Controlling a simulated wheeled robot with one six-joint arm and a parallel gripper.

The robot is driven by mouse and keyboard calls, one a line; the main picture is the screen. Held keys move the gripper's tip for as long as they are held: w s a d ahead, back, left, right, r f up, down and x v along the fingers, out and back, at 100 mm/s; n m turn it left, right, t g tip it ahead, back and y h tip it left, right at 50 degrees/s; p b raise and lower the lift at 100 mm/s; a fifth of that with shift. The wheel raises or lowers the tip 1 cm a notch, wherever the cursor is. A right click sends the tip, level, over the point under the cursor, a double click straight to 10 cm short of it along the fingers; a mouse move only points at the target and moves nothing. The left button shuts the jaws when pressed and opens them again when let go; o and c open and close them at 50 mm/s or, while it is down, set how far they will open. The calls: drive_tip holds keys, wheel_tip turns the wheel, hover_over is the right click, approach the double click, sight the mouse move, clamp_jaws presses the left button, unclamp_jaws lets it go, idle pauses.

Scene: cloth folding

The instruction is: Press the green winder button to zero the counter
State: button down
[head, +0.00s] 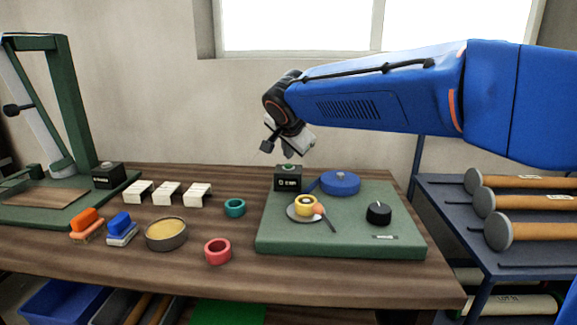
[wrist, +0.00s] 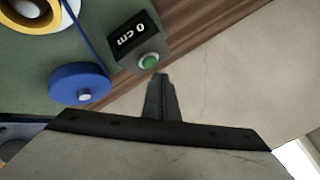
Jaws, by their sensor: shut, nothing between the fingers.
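The black winder counter box (head: 288,184) stands at the back left of the green board, with a green button (wrist: 149,62) on its top face. Its display (wrist: 131,35) appears to read 0 cm in the wrist view. My gripper (head: 287,155) is shut and empty, pointing down just above the box in the head view. In the wrist view the closed fingertips (wrist: 160,77) lie right beside the button in the picture. A small gap seems to remain, but contact is hard to tell.
A blue tape reel (head: 340,183), a yellow roll (head: 306,204) on a grey disc and a black knob (head: 379,213) are on the green board (head: 340,240). Teal (head: 234,208) and red (head: 217,251) rings lie left of it.

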sight(288, 170)
wheel_tip(288, 170, up, 5)
drive_tip(key=shift+f, duration=0.1)
idle(0.5)
idle(0.5)
